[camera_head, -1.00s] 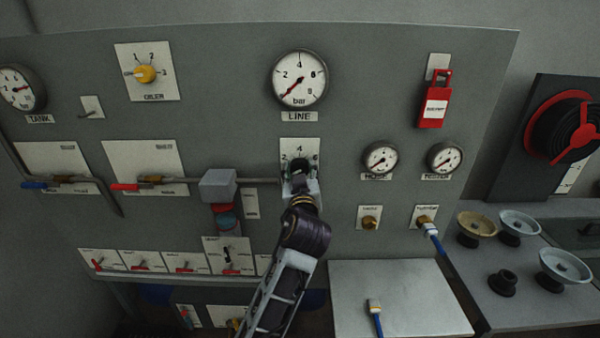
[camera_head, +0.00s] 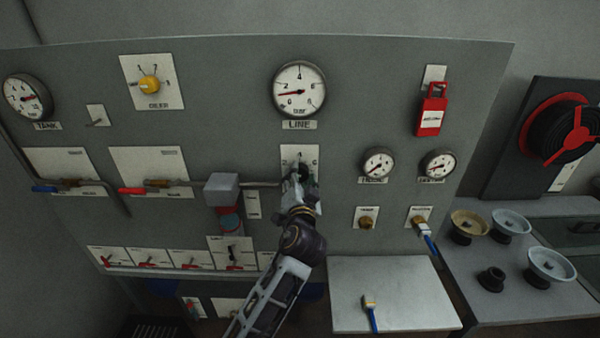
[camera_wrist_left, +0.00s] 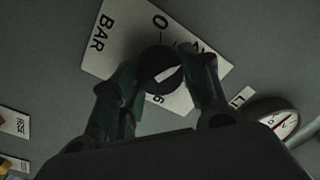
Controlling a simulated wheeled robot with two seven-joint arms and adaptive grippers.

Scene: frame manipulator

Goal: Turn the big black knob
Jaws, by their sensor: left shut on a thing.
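The big black knob (camera_wrist_left: 160,68) sits on a white dial plate marked in bar (camera_head: 313,154), below the line gauge (camera_head: 299,89). My left gripper (camera_wrist_left: 163,82) is shut on the knob, with one finger on each side of it in the left wrist view. In the head view my left gripper (camera_head: 299,180) covers most of the knob. The line gauge's red needle points left, close to the 2. My right gripper does not show.
A red lockout tag (camera_head: 432,110) hangs at the upper right of the panel. A grey box on a pipe (camera_head: 222,188) sticks out left of my gripper. Two small gauges (camera_head: 378,163) are to the right. A brush (camera_head: 370,312) lies on the metal shelf (camera_head: 400,285).

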